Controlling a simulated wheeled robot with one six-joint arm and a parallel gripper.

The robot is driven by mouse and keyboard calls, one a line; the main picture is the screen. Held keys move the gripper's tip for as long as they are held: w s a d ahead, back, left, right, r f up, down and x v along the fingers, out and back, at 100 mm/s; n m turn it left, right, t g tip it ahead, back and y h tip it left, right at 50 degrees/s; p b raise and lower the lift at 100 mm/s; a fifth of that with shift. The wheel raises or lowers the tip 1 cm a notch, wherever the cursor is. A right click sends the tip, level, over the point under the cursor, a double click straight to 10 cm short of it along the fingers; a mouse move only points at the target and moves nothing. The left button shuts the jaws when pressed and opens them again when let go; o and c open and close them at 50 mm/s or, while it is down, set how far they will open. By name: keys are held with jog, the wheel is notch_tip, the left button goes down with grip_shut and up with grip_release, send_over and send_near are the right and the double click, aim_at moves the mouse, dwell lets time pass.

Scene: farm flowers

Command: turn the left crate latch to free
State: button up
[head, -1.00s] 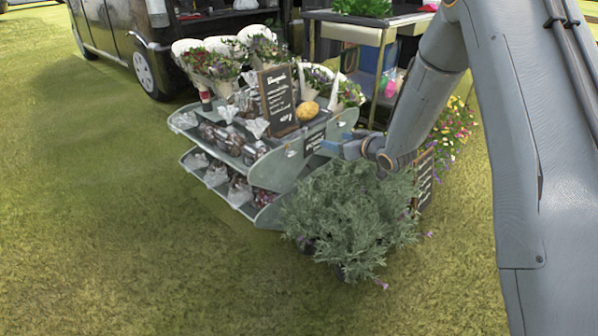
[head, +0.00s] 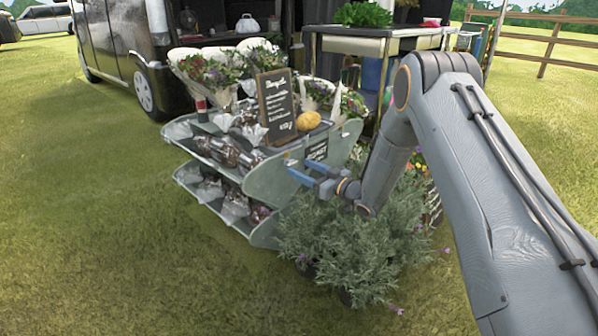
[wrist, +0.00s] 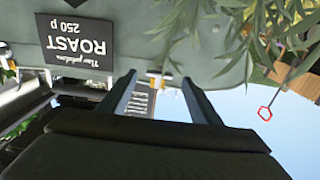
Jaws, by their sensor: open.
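The left crate latch (wrist: 157,78) is a small yellow-orange and white fitting on the grey-green side panel (wrist: 110,65). The wrist view shows it upside down, between my fingertips. In the head view, a small orange and white spot on the panel looks like this latch (head: 291,161). My gripper (head: 297,168) is open, its blue fingers pointing at the panel, with nothing held. In the wrist view my gripper (wrist: 158,80) has one finger on each side of the latch. I cannot tell whether they touch it. A second yellow fitting (wrist: 8,66) shows at the left edge.
A black ROAST sign (wrist: 76,38) is beside the latch on the panel. A bushy grey-green plant (head: 345,235) stands under my forearm, and its leaves (wrist: 260,30) hang near the gripper. A chalkboard (head: 276,105) stands on top. Grass (head: 100,230) is open at left.

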aim_at(290, 163)
jog(key=shift+b+x, duration=0.3)
jog(key=shift+x, duration=0.9)
jog(key=c, duration=1)
jog(key=shift+c, duration=0.2)
